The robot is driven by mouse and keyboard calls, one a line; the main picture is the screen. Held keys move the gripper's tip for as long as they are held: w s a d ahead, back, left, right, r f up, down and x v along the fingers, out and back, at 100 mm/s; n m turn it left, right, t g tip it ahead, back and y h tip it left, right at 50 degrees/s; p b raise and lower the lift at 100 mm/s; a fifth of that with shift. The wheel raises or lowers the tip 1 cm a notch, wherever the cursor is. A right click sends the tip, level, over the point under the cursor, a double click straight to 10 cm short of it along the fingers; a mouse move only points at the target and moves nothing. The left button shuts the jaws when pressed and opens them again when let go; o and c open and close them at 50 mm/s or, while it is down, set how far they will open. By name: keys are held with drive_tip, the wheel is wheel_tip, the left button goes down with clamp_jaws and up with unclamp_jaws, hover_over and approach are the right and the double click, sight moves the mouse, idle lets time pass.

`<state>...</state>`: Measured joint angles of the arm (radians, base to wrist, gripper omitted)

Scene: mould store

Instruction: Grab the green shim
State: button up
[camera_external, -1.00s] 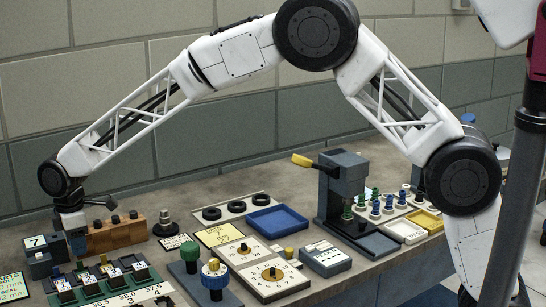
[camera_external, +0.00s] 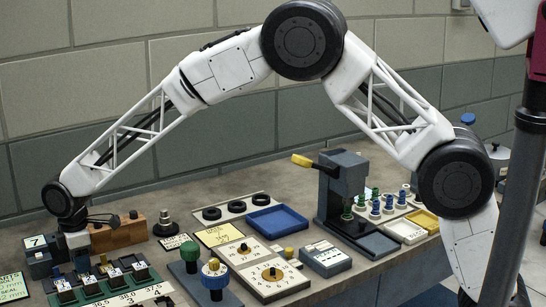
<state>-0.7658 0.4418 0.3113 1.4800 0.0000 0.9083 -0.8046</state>
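My gripper (camera_external: 80,260) is at the lower left, pointing down just behind a green rack (camera_external: 98,296). Its fingertips are small and partly lost among the dark and blue parts there, so I cannot see whether they are open or hold anything. The rack has a row of dark slots with white labels and numbers along its front. I cannot make out a separate green shim; any thin pieces in the slots are too small to tell apart or are hidden.
A wooden block (camera_external: 118,234) stands close behind and right of my gripper. A grey block marked 7 (camera_external: 37,243) stands to its left. Green (camera_external: 189,252) and blue (camera_external: 214,277) knobs stand right of the rack. A grey press (camera_external: 340,190) stands farther right.

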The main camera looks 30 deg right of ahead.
clamp_jaws()
drive_tip(key=shift+r, duration=0.1)
wheel_tip(320, 180, up, 10)
idle(0.9)
idle(0.5)
